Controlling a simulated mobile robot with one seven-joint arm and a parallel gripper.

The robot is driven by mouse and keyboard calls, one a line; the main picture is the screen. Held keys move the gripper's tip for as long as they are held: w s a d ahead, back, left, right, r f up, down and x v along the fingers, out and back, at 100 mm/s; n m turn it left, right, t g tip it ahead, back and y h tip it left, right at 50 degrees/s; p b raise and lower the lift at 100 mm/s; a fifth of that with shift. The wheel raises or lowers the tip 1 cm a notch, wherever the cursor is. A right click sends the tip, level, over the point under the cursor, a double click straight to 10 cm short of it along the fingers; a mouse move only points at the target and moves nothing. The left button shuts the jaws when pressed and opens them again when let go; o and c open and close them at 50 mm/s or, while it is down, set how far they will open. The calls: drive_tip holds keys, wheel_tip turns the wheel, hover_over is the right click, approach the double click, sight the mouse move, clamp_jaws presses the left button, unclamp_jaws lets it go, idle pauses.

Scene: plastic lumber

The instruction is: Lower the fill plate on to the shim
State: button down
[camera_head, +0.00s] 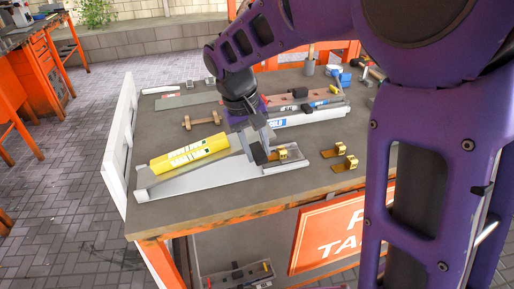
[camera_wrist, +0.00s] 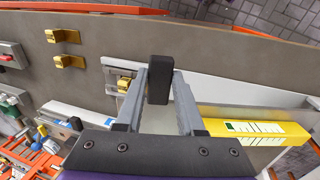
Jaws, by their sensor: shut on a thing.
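My gripper (camera_head: 259,148) is over the front middle of the bench. In the wrist view its two grey fingers (camera_wrist: 160,88) are shut on a dark block (camera_wrist: 158,70). I cannot tell whether this block is the fill plate or its handle. A long pale strip (camera_head: 205,180) lies under and left of the gripper along the front of the bench. A grey tray-like piece (camera_head: 292,163) with a brass clip (camera_head: 281,153) sits at its right end; it also shows in the wrist view (camera_wrist: 112,72). The shim is not clearly distinguishable, and contact below the block is hidden.
A yellow labelled block (camera_head: 188,153) lies close behind the strip. Two brass clips (camera_head: 333,152) (camera_head: 350,163) stand to the right. A blue-labelled white bar (camera_head: 310,116), a wooden dumbbell-shaped piece (camera_head: 203,119) and several tools lie behind. The bench's front right (camera_head: 330,180) is clear.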

drive_tip(key=f, duration=0.2)
drive_tip(key=d+f+y, duration=0.1)
drive_tip(key=f, duration=0.1)
drive_tip(key=f+y+b, duration=0.1)
drive_tip(key=f, duration=0.2)
drive_tip(key=shift+w+d+g, duration=0.2)
drive_tip(key=shift+g, duration=0.2)
drive_tip(key=c, duration=0.5)
unclamp_jaws()
drive_tip(key=shift+r, duration=0.1)
wheel_tip(320, 180, up, 17)
drive_tip(key=p, duration=0.3)
drive_tip(key=shift+r, duration=0.15)
